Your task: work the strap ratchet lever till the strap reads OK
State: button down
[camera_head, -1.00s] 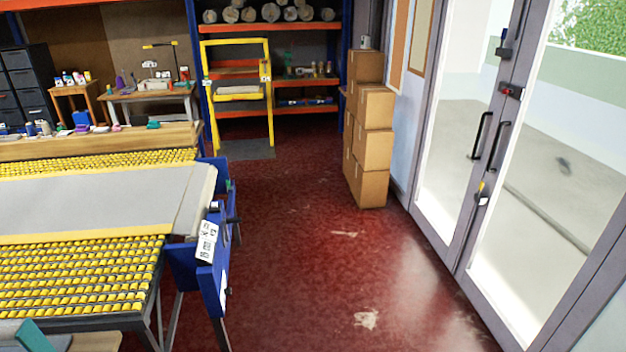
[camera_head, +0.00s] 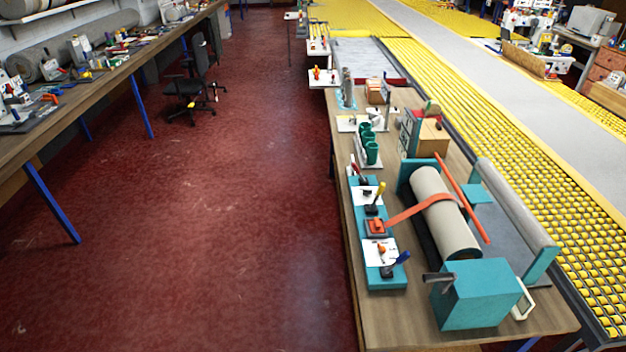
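An orange strap (camera_head: 412,212) runs over a beige roll (camera_head: 445,225) lying in a teal cradle on the wooden bench. Its left end reaches a small orange block (camera_head: 376,227) on a long teal panel (camera_head: 390,283), which looks like the ratchet part. The panel also carries a yellow-handled lever (camera_head: 380,191), a blue-handled lever (camera_head: 402,258) and white cards. I cannot tell which handle is the ratchet lever. No OK reading is legible from here. My gripper is not in view.
A red bar (camera_head: 462,198) slants beside the roll. A teal box (camera_head: 478,292) stands at the bench's near end. Yellow roller conveyors (camera_head: 500,120) lie right of the bench. Red floor (camera_head: 215,230) is open to the left, with a black chair (camera_head: 188,85) farther back.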

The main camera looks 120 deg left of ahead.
aim_at(381, 186)
jog(key=u, duration=4.2)
jog(key=i, duration=1.7)
